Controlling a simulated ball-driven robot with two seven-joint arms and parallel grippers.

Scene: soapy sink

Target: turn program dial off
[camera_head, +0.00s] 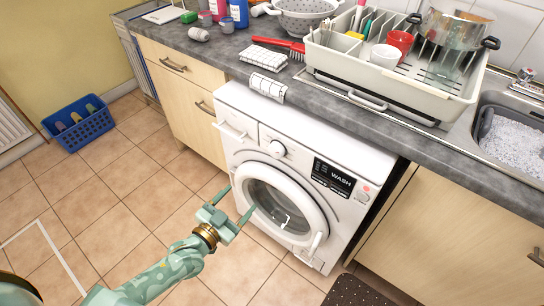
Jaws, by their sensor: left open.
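The program dial (277,149) is a round white knob on the upper front panel of the white washing machine (325,128). It sits left of the black WASH display (334,179). I cannot tell which way its pointer faces. The round door (284,202) below it looks closed. My left gripper (236,202) is open and empty, in front of the machine's left side, below and left of the dial and apart from it. My right gripper is not in view.
A grey counter (218,51) runs above the machine, with a dish rack (455,107) and a sink (508,99) at the right. A blue basket (84,127) stands on the tiled floor at the left. A dark mat (352,292) lies in front. The floor between is clear.

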